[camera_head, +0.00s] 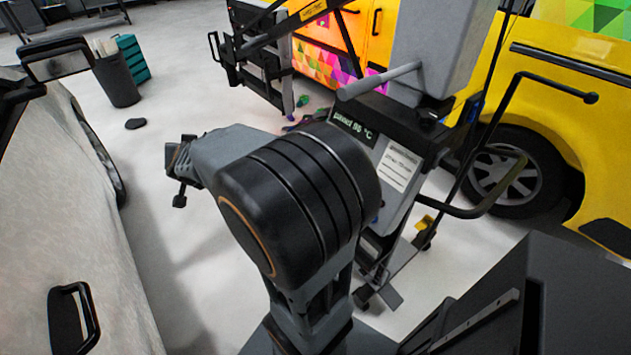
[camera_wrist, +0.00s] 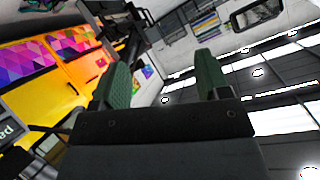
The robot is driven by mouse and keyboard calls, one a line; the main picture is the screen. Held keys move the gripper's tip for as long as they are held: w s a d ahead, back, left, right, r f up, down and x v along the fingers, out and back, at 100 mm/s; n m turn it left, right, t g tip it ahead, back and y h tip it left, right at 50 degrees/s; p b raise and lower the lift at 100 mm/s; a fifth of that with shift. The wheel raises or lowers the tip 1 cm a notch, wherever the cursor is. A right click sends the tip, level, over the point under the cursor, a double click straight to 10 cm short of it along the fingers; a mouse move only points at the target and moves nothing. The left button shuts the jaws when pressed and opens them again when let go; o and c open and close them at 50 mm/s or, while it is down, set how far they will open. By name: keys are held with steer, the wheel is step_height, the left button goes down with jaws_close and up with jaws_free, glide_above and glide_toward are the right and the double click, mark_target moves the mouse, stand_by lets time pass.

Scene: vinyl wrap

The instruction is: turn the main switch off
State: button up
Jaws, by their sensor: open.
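My gripper (camera_wrist: 163,62) shows in the wrist view as two green fingers standing wide apart, with nothing between them. In the head view my arm's black joint fills the middle, and my gripper (camera_head: 181,172) is small and partly hidden at its left, over open floor. A wheeled heater cart stands right of my arm. Its control box (camera_head: 392,165) has a lit display (camera_head: 352,127) with a temperature and a white label. A small dark knob-like part (camera_head: 428,114) sits on top of the box; I cannot tell whether it is the main switch. My gripper is clear of the cart.
A yellow van with a colourful wrap (camera_head: 585,100) stands behind the cart. A pale car (camera_head: 60,210) is at the left. A dark bin (camera_head: 117,82) and teal drawers (camera_head: 132,58) stand at the back left. The floor between car and cart is mostly free.

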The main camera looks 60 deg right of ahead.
steer(key=shift+s+d+f+m+g+h+b, duration=1.4)
steer(key=shift+s+d+f+m+g, duration=1.15)
steer(key=shift+d, duration=2.5)
steer(key=shift+s+d+f+m+g+h+b, duration=1.35)
steer(key=shift+s+d+f+g, duration=1.5)
steer(key=shift+s+d+f, duration=1.65)
steer(key=shift+s+d+f+m+g+h+b, duration=0.95)
steer(key=shift+s+d+f+m+g+b, duration=1.5)
steer(key=shift+d, duration=3.15)
steer(key=shift+w+f+n+g+p, duration=0.25)
steer(key=shift+f+p, duration=0.4)
steer(key=c, duration=0.9)
